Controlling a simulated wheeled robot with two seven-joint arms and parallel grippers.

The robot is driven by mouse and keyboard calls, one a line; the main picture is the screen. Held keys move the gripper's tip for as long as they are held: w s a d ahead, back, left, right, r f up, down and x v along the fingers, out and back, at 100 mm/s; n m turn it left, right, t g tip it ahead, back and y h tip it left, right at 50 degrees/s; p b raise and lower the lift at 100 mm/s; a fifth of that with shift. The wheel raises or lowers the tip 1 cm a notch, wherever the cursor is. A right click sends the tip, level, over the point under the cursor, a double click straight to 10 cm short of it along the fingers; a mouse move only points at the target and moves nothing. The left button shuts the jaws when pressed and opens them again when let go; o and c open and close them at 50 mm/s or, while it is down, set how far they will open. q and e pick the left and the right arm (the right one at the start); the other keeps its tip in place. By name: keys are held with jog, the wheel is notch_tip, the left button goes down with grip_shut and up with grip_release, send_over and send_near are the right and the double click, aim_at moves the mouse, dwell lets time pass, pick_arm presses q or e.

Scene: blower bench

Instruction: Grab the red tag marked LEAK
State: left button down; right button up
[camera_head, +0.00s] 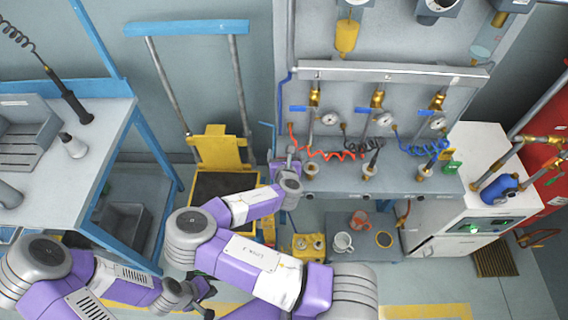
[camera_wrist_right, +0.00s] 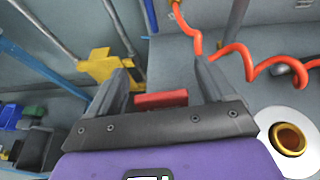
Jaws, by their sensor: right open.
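In the right wrist view, a small red flat piece (camera_wrist_right: 160,99), likely the red tag, shows between the two fingers of my right gripper (camera_wrist_right: 166,72). No lettering is readable on it. The fingers are apart, and gaps show between them and the red piece. In the head view my right gripper (camera_head: 283,168) is at the left front corner of the grey bench, and I cannot make out the red piece there. My left gripper (camera_head: 200,292) is low at the bottom left, away from the bench; its finger opening is unclear.
A red coiled hose (camera_head: 325,155) runs along the bench (camera_head: 330,181) close to my right gripper; it also shows in the wrist view (camera_wrist_right: 235,50). A yellow cart (camera_head: 222,150) stands to the left. A brass fitting (camera_wrist_right: 290,139) is at the wrist view's right.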

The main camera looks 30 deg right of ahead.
jog(key=c, duration=1.1)
jog(key=shift+o, duration=0.2)
jog(key=shift+r, duration=0.1)
